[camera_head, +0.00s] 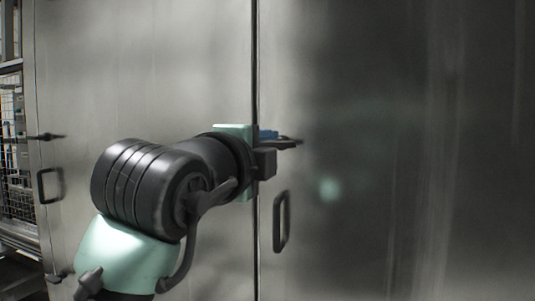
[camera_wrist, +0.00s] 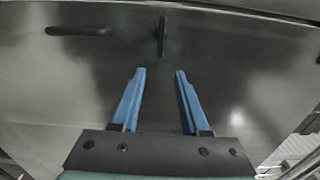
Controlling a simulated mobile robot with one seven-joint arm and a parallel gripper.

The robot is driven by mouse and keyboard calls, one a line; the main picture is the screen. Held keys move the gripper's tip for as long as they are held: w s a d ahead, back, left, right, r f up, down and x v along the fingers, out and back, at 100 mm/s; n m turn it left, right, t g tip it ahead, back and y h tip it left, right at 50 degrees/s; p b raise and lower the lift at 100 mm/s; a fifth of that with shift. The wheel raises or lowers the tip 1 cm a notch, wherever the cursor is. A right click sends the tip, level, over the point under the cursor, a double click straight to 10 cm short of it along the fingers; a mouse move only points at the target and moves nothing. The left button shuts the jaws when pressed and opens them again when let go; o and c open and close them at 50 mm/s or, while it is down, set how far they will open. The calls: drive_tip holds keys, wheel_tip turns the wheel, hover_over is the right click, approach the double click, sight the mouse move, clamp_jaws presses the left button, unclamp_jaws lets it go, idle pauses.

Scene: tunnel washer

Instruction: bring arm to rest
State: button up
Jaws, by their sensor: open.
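My gripper (camera_wrist: 160,72) shows in the wrist view with its two blue fingers spread apart and nothing between them. Beyond the fingertips is a dark latch handle (camera_wrist: 162,36) on the metal door; I cannot tell how far off it is. In the head view my arm reaches up from the lower left to the door seam. Only a bit of a blue finger (camera_head: 268,134) shows there, beside a dark latch handle (camera_head: 288,143). The rest of the gripper is hidden behind my wrist.
Large metal doors (camera_head: 400,120) fill most of the head view, apparently closed. A pull handle (camera_head: 281,221) sticks out below the latch. Another latch (camera_head: 46,137) and pull handle (camera_head: 49,185) are at the left. A wire-mesh structure (camera_head: 14,160) stands at the far left.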

drive_tip(key=s+d+r+n+t, duration=0.4)
drive_tip(key=s+n+t, duration=0.1)
drive_tip(key=s+n, duration=0.35)
drive_tip(key=s+a+n+t+y, duration=0.2)
drive_tip(key=s+n+t+y, duration=0.3)
drive_tip(key=s+n, duration=0.6)
drive_tip(key=shift+s+a+r+n+y, duration=0.3)
drive_tip(key=shift+s+r+n, duration=0.1)
drive_tip(key=shift+n, duration=0.75)
